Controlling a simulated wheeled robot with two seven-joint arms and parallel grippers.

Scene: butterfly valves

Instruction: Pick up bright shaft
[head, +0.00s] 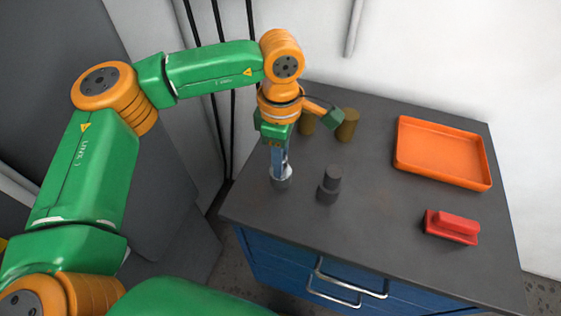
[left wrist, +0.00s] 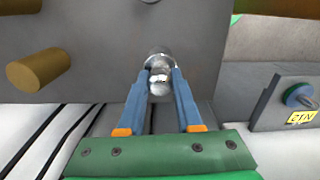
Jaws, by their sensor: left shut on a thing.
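The bright shaft (head: 285,171) is a shiny silver piece near the table's left front edge, with a grey round part at its foot. My left gripper (head: 281,168) points down over it, its blue fingers closed on it. In the left wrist view the bright shaft (left wrist: 160,80) sits between the two fingertips (left wrist: 161,74), which touch its sides. I cannot tell whether its foot is clear of the table. My right gripper is not in view.
A dark grey stepped part (head: 329,186) stands just right of the shaft. Two brown cylinders (head: 347,125) (head: 307,123) stand behind. An orange tray (head: 408,165) and a red block (head: 452,226) are on the right of the dark table (head: 380,200). The table's middle is clear.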

